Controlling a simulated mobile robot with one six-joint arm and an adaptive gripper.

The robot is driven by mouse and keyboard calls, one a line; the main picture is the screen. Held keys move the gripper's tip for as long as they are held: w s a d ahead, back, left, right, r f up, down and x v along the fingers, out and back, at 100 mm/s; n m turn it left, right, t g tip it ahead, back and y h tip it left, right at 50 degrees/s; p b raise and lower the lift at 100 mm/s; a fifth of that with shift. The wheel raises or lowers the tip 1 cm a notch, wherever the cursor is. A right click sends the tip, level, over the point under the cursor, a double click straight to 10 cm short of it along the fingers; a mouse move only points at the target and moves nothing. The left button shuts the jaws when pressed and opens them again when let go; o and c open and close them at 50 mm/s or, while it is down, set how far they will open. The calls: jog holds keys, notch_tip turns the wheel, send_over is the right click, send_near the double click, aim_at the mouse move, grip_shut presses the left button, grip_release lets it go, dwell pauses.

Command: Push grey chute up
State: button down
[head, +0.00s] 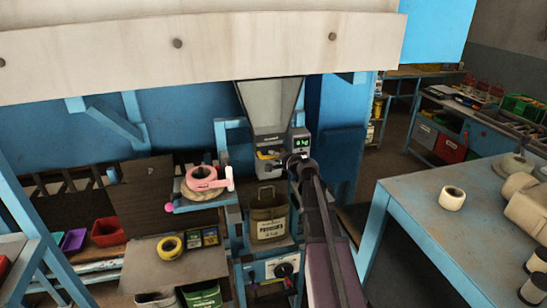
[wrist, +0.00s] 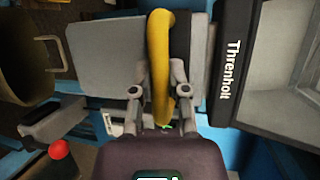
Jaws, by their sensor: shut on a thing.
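The grey chute (head: 268,141) shows in the head view under a tapered grey hopper (head: 269,100). In the wrist view, a grey panel of the chute (wrist: 105,55) lies left of the dark edge lettered "Threnholt". A yellow curved handle (wrist: 160,50) stands out in front of the grey panel; it also shows in the head view (head: 267,155). My gripper (wrist: 160,95) has its fingers on both sides of the yellow handle and is shut on it. In the head view, my gripper (head: 293,162) is at the chute's lower right, and my arm partly hides this spot.
A grey box with a green display (head: 299,143) is just right of the chute. A blue table (head: 440,220) stands at the right.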

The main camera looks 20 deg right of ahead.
jog(key=c, duration=0.6)
grip_release()
jog(key=shift+w+r, duration=0.1)
jog(key=shift+r, duration=0.15)
jog(key=shift+f, duration=0.15)
notch_tip(320, 180, down, 16)
jog(key=b, duration=1.7)
jog(key=p+v, duration=0.3)
jog(key=v, duration=1.1)
jog(key=s+a+f+n+g+y+b, duration=0.1)
jog(key=a+f+n+g+b, duration=0.1)
jog(key=a+f, duration=0.4)
jog(key=s+a+f+n+g+y+b, duration=0.1)
jog(key=a+f+n+g, duration=0.3)
jog(key=a, duration=0.4)
jog(key=shift+s+f+n+b, duration=0.4)
jog(key=shift+s+f+n, duration=0.2)
jog(key=shift+s+f, duration=0.2)
jog(key=shift+f, duration=0.1)
